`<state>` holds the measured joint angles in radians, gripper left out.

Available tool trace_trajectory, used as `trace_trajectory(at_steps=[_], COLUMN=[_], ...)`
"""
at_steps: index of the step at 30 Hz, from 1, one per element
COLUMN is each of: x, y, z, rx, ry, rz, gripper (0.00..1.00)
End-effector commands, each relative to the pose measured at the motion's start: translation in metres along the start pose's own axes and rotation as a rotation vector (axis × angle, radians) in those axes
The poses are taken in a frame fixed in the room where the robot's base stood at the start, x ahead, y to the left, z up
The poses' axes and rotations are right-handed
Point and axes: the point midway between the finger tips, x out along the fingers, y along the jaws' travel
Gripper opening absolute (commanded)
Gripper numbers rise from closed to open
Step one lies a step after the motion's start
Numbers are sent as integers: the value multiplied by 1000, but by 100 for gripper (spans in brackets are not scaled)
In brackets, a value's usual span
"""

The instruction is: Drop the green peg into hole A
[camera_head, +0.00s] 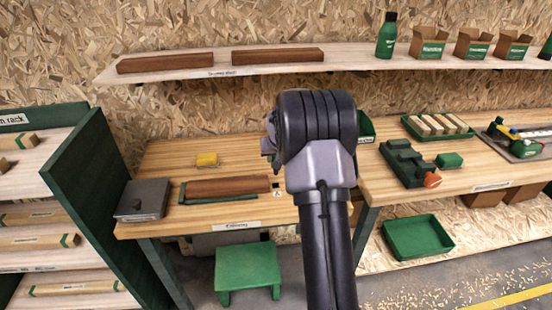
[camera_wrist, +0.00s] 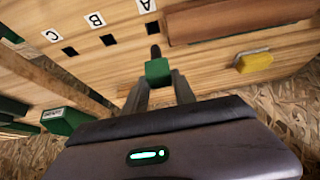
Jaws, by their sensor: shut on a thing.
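My gripper (camera_wrist: 158,88) is shut on the green peg (camera_wrist: 157,70) in the wrist view, with a finger on each side of it. The peg's square green end faces the camera, and a dark rounded shape shows just beyond it. Hole A (camera_wrist: 152,28), a dark square opening beside the card marked A (camera_wrist: 146,5), lies a little beyond the peg in the picture. The gap between peg and tabletop cannot be judged.
Holes B (camera_wrist: 108,40) and C (camera_wrist: 70,51) lie left of hole A in the wrist view. A brown board (camera_head: 228,187) and a yellow block (camera_head: 207,159) rest on the workbench (camera_head: 165,158). A grey box (camera_head: 143,200) stands at its left end.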

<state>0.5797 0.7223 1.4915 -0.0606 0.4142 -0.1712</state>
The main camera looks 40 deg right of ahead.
Motion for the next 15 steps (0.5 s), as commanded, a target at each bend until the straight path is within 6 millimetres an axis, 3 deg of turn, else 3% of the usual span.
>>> trace_trajectory(at_steps=[15], x=[38], y=[0], z=[25], rx=[0], ry=[1], rz=[0], gripper=[0])
